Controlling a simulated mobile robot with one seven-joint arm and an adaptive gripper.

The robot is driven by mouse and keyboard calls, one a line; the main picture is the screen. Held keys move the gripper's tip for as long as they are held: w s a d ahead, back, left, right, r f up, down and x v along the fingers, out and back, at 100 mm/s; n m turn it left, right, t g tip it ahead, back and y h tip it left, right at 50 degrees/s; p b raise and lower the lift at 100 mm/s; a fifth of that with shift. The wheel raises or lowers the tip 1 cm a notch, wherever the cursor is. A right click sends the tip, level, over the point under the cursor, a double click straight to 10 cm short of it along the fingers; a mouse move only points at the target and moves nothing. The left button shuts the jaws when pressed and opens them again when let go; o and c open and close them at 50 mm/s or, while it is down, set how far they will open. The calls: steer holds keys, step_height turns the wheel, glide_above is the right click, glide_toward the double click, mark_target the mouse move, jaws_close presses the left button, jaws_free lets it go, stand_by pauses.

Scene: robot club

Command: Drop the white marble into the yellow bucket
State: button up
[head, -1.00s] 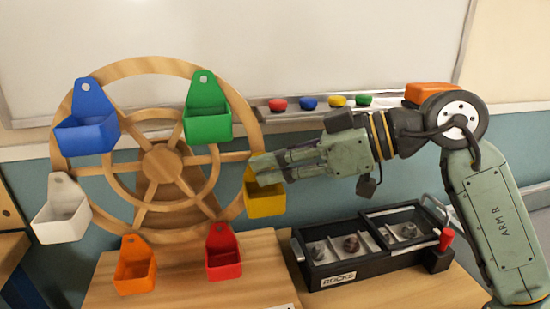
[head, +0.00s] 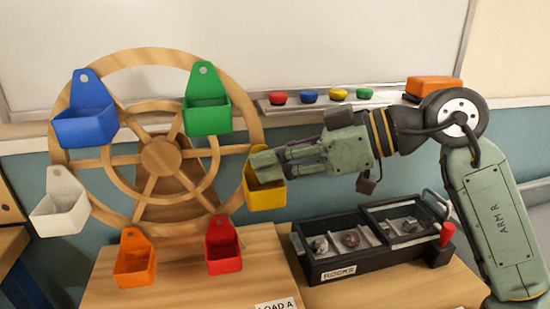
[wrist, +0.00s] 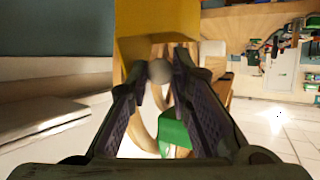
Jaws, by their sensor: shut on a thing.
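The yellow bucket (head: 266,195) hangs on the right side of a wooden wheel in the head view. My gripper (head: 264,162) reaches in from the right, its fingertips at the bucket's upper part, overlapping it. The yellow bucket also shows there just beyond the fingertips (wrist: 165,20). The marble is hidden by the fingers in the head view. I cannot tell whether it is directly over the bucket's opening.
The wheel (head: 140,58) also carries blue (head: 85,128), green (head: 208,120), white (head: 60,215), orange (head: 134,262) and red (head: 223,250) buckets. A black box of rocks (head: 370,262) stands below my arm. The whiteboard ledge (head: 390,99) holds coloured magnets and an orange block (head: 433,87).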

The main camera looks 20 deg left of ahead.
steer(key=shift+f+b, duration=0.3)
steer(key=shift+f, duration=0.2)
stand_by(0.3)
steer(key=o, duration=1)
steer(key=shift+c, duration=0.2)
step_height(320, 180, up, 7)
steer(key=p, duration=0.5)
stand_by(0.3)
stand_by(0.5)
